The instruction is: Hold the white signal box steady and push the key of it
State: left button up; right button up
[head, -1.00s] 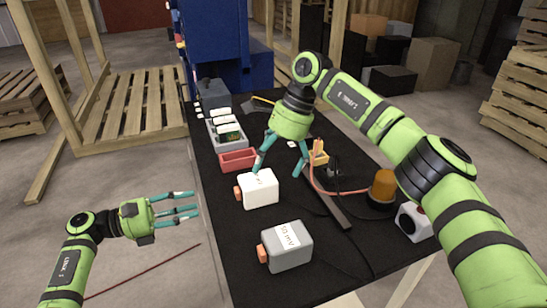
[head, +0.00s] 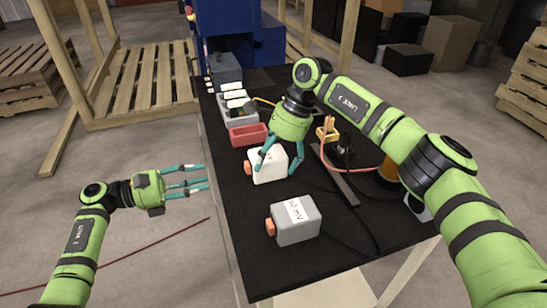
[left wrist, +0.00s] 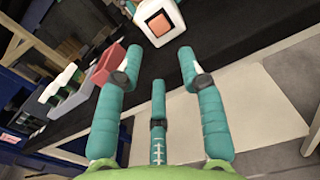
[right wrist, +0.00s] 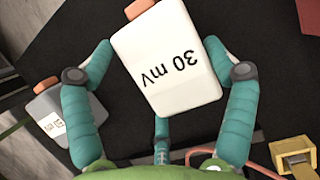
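The white signal box (head: 268,169) lies on the black table, and its orange key (head: 247,169) faces left. The right wrist view shows the box (right wrist: 150,85) from above, marked 30 mV, with the key (right wrist: 136,8) at its far end. My right gripper (head: 276,170) is over the box with fingers on both sides. It is open, with narrow gaps visible beside the box. My left gripper (head: 204,177) is open and empty, off the table's left edge. In the left wrist view the key (left wrist: 159,24) faces me, beyond the fingertips.
A grey box marked 50 mV (head: 294,220) with an orange key sits nearer on the table. A red bin (head: 248,135) and a grey bin lie behind the white box. An orange cable and a dark bar lie to its right.

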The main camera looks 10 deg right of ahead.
pick_arm(q)
grip_shut()
dwell(1.1)
